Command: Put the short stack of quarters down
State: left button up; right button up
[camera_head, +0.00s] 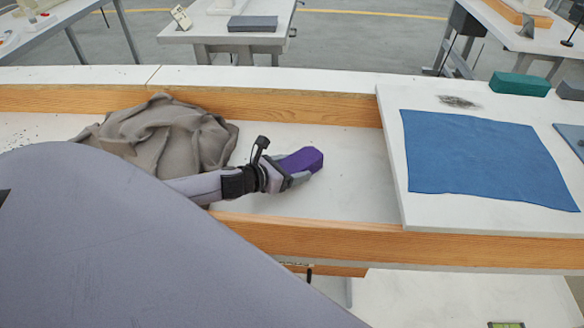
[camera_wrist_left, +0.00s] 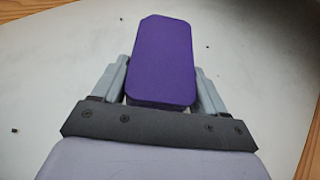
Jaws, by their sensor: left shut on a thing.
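A purple block-like stack (camera_head: 302,160), which I take for the short stack of quarters, is between the fingers of my left gripper (camera_head: 290,178). In the left wrist view the purple stack (camera_wrist_left: 162,55) has cut corners and sits lengthwise, pointing away from the palm, with a grey finger on each side of the left gripper (camera_wrist_left: 162,85). It is over the white sunken surface (camera_head: 350,165) between two wooden rails. I cannot tell whether it touches that surface. My right gripper is not in view.
A crumpled grey cloth (camera_head: 165,135) lies left of the gripper. Wooden rails run behind (camera_head: 310,107) and in front (camera_head: 320,238). To the right is a raised white board (camera_head: 395,130) with a blue mat (camera_head: 480,155); a green block (camera_head: 519,84) stands behind.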

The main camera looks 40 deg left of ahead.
pick_arm(q)
jog(key=shift+f, duration=0.3)
jog(key=o, duration=1.2)
jog(key=shift+s, duration=0.15)
jog(key=shift+v, duration=3.45)
jog(key=shift+r, duration=0.1)
